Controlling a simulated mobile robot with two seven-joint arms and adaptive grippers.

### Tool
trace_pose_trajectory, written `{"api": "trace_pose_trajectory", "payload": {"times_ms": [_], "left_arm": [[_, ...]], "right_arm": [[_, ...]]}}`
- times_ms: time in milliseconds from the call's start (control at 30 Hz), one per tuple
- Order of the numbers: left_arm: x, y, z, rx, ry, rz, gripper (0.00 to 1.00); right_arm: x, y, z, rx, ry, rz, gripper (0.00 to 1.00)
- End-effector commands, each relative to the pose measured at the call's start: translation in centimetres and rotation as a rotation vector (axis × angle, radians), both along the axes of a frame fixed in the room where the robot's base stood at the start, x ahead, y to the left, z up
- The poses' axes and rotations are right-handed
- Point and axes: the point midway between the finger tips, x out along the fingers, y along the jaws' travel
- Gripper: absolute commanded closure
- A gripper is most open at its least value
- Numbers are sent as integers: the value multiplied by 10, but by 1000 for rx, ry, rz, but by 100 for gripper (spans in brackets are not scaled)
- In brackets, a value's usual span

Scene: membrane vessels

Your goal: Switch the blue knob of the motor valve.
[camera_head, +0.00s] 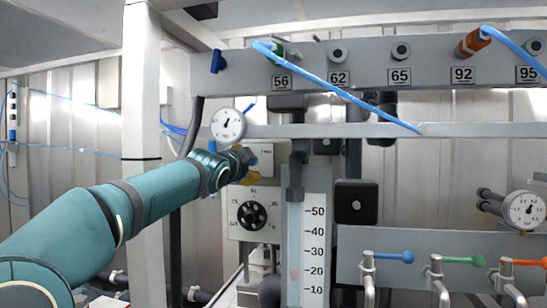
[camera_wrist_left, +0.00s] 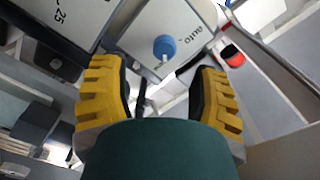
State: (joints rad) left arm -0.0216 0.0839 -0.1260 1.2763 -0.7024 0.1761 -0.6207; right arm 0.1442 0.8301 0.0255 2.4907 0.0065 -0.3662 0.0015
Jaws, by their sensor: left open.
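The motor valve's blue knob (camera_wrist_left: 164,47) sits on a pale panel marked "auto" in the left wrist view. My left gripper (camera_wrist_left: 162,98) has its two yellow fingers spread apart, with nothing between them. The knob lies beyond the fingertips, roughly centred between them, and does not appear to be touched. In the head view my left gripper (camera_head: 250,166) is in front of the pale valve box (camera_head: 268,150) and covers part of it, so I cannot clearly make out the knob there. My right gripper is not in view.
A black dial (camera_head: 252,215) is below the box, and a scaled tube (camera_head: 314,250) stands to its right. A round gauge (camera_head: 228,125) is just above my left wrist. Lever valves with blue (camera_head: 394,257), green (camera_head: 463,260) and orange handles are at lower right.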

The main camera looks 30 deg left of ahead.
Motion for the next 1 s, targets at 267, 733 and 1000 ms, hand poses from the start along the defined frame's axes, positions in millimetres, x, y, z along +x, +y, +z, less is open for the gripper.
{"api": "trace_pose_trajectory", "payload": {"times_ms": [267, 733, 1000], "left_arm": [[24, 10, 5, 7, 3, 9, 39], [71, 20, 3, 6, 0, 6, 39], [71, 20, 2, 5, -1, 6, 39]], "right_arm": [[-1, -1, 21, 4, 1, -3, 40], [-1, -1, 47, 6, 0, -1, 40], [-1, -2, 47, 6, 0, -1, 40]]}}
